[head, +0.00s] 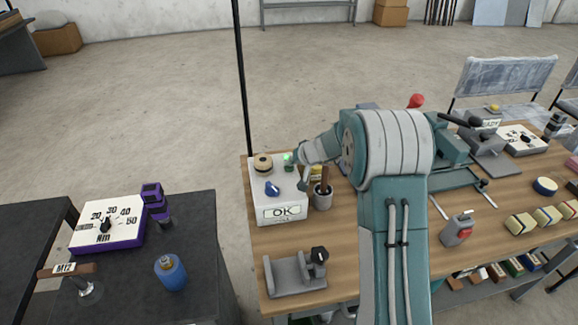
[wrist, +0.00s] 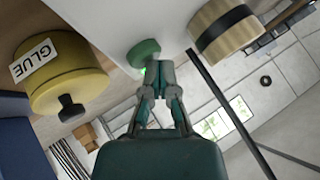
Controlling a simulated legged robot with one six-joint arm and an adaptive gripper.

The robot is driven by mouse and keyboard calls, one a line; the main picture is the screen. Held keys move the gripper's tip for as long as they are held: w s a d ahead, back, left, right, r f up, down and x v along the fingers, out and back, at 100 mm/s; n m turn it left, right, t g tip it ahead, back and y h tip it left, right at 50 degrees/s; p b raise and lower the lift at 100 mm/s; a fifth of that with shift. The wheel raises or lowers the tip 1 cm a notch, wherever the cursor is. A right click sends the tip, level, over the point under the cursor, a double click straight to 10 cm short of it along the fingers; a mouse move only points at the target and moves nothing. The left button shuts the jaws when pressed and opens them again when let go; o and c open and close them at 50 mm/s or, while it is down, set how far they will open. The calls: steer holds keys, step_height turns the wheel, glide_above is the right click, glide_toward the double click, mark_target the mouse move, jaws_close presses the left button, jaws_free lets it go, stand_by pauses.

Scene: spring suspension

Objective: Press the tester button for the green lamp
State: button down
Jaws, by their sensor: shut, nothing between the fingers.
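The white tester box (head: 290,212) with an "OK" label stands at the table's left end. A green round button-like piece (wrist: 143,52) sits on its white surface in the wrist view. In the head view a bright green glow (head: 288,156) shows at its back right, above a darker green part. A green glow also shows beside my fingertips in the wrist view. My gripper (wrist: 160,70) is shut and empty, its tips at the green piece's edge. I cannot tell whether they touch it. In the head view my arm partly hides this spot.
A wooden cylinder with a black band (head: 263,163) and a blue piece (head: 272,188) are on the box. A yellow glue pot (wrist: 70,80) is close on the other side. A grey cup (head: 322,197) with a brown handle in it stands right of the box. A black pole (head: 242,80) rises behind.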

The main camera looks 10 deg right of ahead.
steer(key=shift+r, duration=0.8)
steer(key=shift+r, duration=2.5)
steer(key=s+a+r+n+g+h, duration=0.1)
steer(key=s+a+r, duration=0.1)
steer(key=s+r, duration=0.6)
steer(key=s+a+r+n+g, duration=0.15)
steer(key=s+r, duration=0.35)
steer(key=s, duration=0.8)
steer(key=s+d+h, duration=0.1)
steer(key=s+h, duration=0.1)
steer(key=s, duration=0.8)
steer(key=s+d+f+h, duration=0.1)
steer(key=s+d+h, duration=0.1)
steer(key=s, duration=0.8)
steer(key=shift+s+d+f+m+t, duration=0.15)
steer(key=shift+s+f+m+t, duration=0.05)
steer(key=shift+s+m+t, duration=0.15)
